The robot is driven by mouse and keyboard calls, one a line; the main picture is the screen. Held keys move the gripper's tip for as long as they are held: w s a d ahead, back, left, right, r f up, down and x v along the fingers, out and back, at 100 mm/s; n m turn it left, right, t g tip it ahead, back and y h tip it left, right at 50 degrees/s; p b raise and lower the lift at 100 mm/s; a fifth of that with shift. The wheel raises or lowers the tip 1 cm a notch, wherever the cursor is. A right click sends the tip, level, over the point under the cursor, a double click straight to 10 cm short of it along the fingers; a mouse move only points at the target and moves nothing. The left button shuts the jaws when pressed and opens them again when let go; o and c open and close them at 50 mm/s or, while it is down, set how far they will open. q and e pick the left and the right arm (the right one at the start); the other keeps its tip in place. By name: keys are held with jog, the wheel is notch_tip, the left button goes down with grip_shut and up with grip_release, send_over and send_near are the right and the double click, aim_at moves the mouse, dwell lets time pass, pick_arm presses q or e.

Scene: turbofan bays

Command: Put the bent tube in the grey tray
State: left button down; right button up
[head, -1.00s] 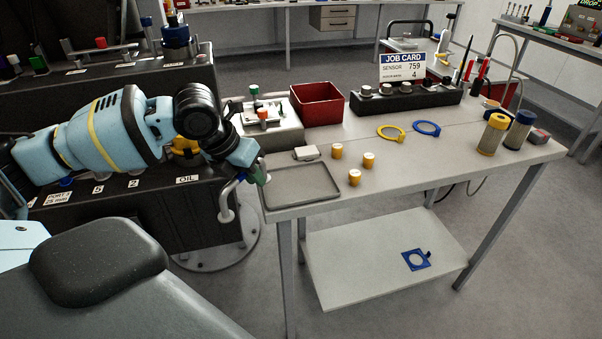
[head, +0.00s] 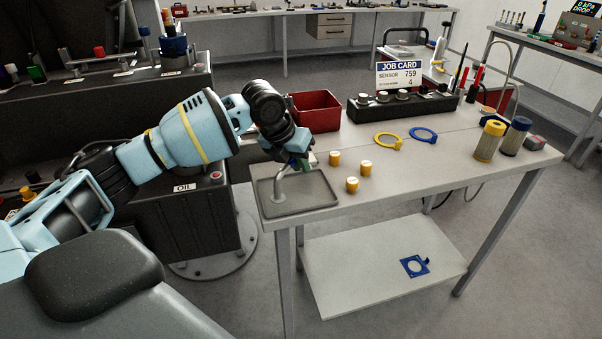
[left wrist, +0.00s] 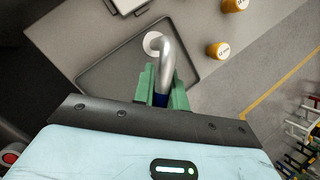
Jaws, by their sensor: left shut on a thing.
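The bent tube (head: 279,184) is a silvery pipe with a round flange at its lower end. My left gripper (head: 298,164) is shut on it. In the left wrist view the tube (left wrist: 167,62) stands out between the green fingers (left wrist: 162,88). The grey tray (head: 322,201) is shallow and lies at the table's near left corner. The tube's flanged end is over the inside of the tray (left wrist: 100,72); I cannot tell whether it touches the tray floor. My right gripper is not in view.
Several yellow-orange caps (head: 353,184) stand right of the tray. A red bin (head: 318,108) is behind my left wrist. Yellow (head: 388,142) and blue (head: 423,134) rings lie farther right. The table's front right is clear.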

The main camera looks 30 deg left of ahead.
pick_arm(q)
jog(key=shift+w+d, duration=0.15)
jog(key=shift+w, duration=0.2)
jog(key=shift+f, duration=1.75)
jog(key=c, duration=1.4)
grip_release()
jog(key=shift+f, duration=0.15)
jog(key=shift+s+r, duration=0.15)
jog(key=shift+r, duration=0.45)
jog(key=p+v, duration=0.1)
jog(key=v, duration=1)
